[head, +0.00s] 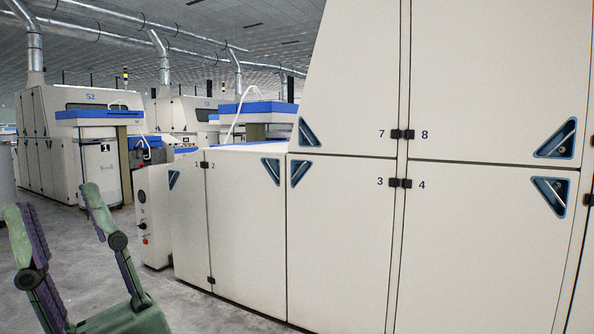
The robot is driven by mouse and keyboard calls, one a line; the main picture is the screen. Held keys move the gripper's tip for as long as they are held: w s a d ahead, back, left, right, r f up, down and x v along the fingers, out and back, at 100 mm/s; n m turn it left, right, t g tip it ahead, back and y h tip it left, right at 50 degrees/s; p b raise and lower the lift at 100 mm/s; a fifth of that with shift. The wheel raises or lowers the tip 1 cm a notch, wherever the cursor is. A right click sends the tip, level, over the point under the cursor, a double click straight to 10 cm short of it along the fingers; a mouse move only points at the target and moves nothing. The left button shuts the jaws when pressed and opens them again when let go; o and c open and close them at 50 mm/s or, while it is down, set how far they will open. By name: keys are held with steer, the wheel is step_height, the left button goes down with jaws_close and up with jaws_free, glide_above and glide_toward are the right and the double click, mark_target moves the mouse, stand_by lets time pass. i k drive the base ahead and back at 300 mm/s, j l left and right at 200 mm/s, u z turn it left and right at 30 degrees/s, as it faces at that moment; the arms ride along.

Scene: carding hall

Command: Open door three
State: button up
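Door three (340,235) is a cream panel on the machine at the right, marked "3" near its upper right corner. It looks shut and flush with the panels around it. Its blue triangular recessed handle (299,173) is at its upper left corner. Black hinges (400,183) sit at its right edge, beside door four. The bottom of door three is cut off by the picture. My gripper (57,205), green with purple finger pads, is at the lower left. Its two fingers are spread, with nothing between them. It is well to the left of door three and apart from it.
Doors one (188,210) and two (247,230) stand left of door three, door seven (345,80) above it, door four (480,250) to its right. A control box (152,215) stands at the machine's left end. Grey floor is clear between my gripper and the machine.

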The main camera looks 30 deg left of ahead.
mark_target(340, 209)
steer(key=i+j, duration=2.4)
steer(key=k+j+u, duration=0.05)
steer(key=j, duration=0.15)
